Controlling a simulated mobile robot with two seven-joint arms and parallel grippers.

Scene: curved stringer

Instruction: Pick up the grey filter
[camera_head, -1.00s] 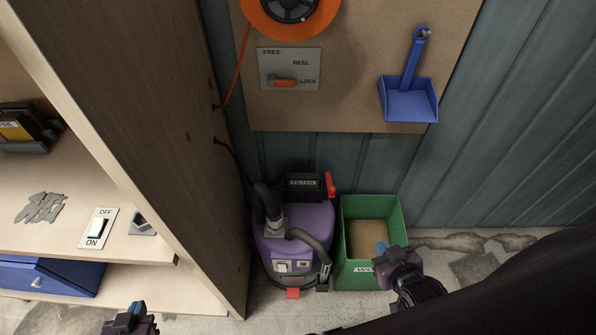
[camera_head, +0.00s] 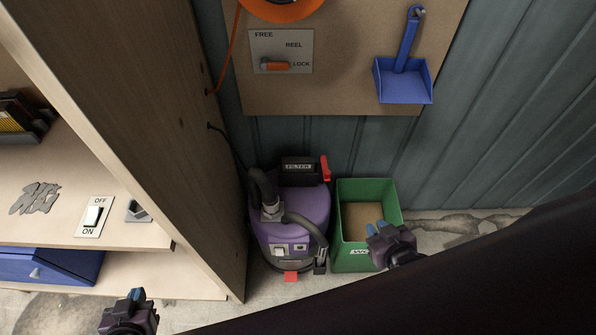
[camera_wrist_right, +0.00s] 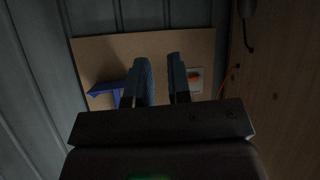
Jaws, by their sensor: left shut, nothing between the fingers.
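No loose grey filter can be made out. A black housing labelled FILTER (camera_head: 298,171) sits at the back of the purple vacuum (camera_head: 300,212), with a red lever (camera_head: 325,168) at its right side. Its inside is hidden. My left gripper (camera_head: 137,296) is shut and empty at the bottom left, in front of the shelves. My right gripper (camera_head: 377,230) overlaps the green bin in the head view, right of the vacuum. In the right wrist view its two fingers (camera_wrist_right: 161,75) stand apart with nothing between them.
The green bin (camera_head: 395,203) stands right of the vacuum. A wooden cabinet side (camera_head: 205,190) rises at its left. A blue dustpan (camera_head: 404,80) hangs on the board. My right arm hides the lower right.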

